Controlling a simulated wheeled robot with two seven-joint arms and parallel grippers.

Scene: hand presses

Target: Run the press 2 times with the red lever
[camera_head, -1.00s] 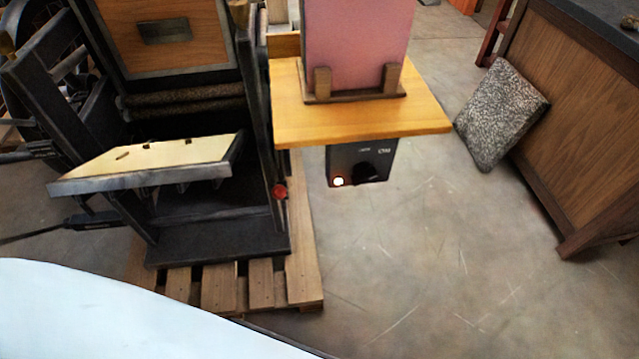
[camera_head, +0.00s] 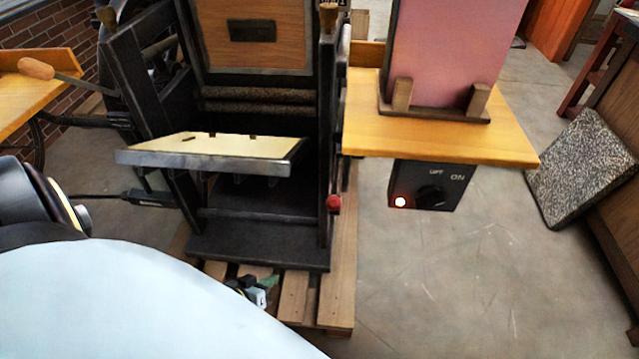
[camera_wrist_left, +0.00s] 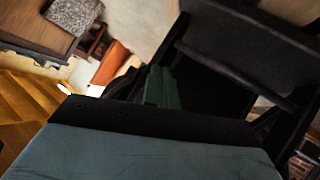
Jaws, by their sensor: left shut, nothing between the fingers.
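The black press (camera_head: 258,252) stands on a wooden pallet, with a tilted cream-topped plate (camera_head: 215,148) at its front. The red knob of the lever (camera_head: 333,203) sits low on the press's right post; the rest of the lever is hard to make out. My left gripper (camera_head: 265,287) is low in front of the press, below and left of the red knob and apart from it. Much of it is hidden behind my pale arm. In the left wrist view its green fingers (camera_wrist_left: 159,86) are together and empty, with dark press parts beside them.
A wooden side table (camera_head: 440,138) holds a pink panel, with a black control box (camera_head: 428,186) under it; its light glows. A speckled slab (camera_head: 585,168) leans on a cabinet at right. A wooden-handled lever (camera_head: 37,69) is at left. Floor right of the pallet is clear.

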